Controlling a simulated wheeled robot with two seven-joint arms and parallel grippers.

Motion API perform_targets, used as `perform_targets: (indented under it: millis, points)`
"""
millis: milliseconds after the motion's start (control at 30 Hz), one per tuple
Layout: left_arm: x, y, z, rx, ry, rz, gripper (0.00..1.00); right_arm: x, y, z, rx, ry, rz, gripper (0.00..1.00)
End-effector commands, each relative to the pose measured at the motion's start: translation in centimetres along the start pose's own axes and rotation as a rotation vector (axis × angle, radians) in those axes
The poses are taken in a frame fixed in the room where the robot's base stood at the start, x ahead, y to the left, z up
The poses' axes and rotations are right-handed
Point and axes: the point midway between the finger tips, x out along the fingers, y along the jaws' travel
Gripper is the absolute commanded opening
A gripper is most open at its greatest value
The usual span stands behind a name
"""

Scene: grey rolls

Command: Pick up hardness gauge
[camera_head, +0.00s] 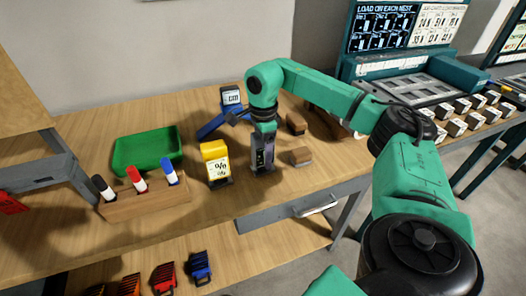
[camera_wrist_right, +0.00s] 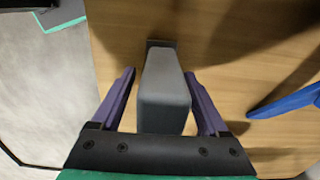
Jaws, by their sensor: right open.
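A grey, block-shaped gauge (camera_wrist_right: 163,100) stands on the wooden table between the open purple fingers of my right gripper (camera_wrist_right: 159,74), with a small gap on each side. In the head view my right gripper (camera_head: 263,150) points down around this gauge and hides most of it, so no label on it can be read. A yellow gauge (camera_head: 215,160) marked "%" stands just left of the gripper. A blue gauge (camera_head: 231,98) marked "cm" stands behind it. My left gripper is not in view.
A green tray (camera_head: 147,152) and a wooden marker holder (camera_head: 150,200) with black, red and blue markers are at the left. The table's front edge and a drawer (camera_head: 305,208) are near. Coloured items sit on the lower shelf.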

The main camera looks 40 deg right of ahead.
Motion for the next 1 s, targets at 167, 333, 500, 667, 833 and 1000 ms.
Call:
perform_targets:
  millis: [167,333,500,667,833,1000]
  points:
    - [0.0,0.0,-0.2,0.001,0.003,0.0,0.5,-0.1,0.0,0.0,0.0,-0.001,-0.001,0.62]
    - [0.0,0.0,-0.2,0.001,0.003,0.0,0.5,-0.1,0.0,0.0,0.0,-0.001,-0.001,0.0]
    - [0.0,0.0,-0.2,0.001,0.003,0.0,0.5,-0.1,0.0,0.0,0.0,-0.002,-0.002,0.0]
    - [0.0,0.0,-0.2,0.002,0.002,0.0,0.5,-0.2,-0.1,0.0,0.0,-0.002,-0.002,0.0]
    - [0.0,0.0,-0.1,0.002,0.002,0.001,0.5,-1.7,-0.1,0.1,0.0,-0.003,-0.004,0.0]
    - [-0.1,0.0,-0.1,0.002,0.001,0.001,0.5,-6.1,-0.1,0.2,-0.001,-0.006,-0.008,0.0]
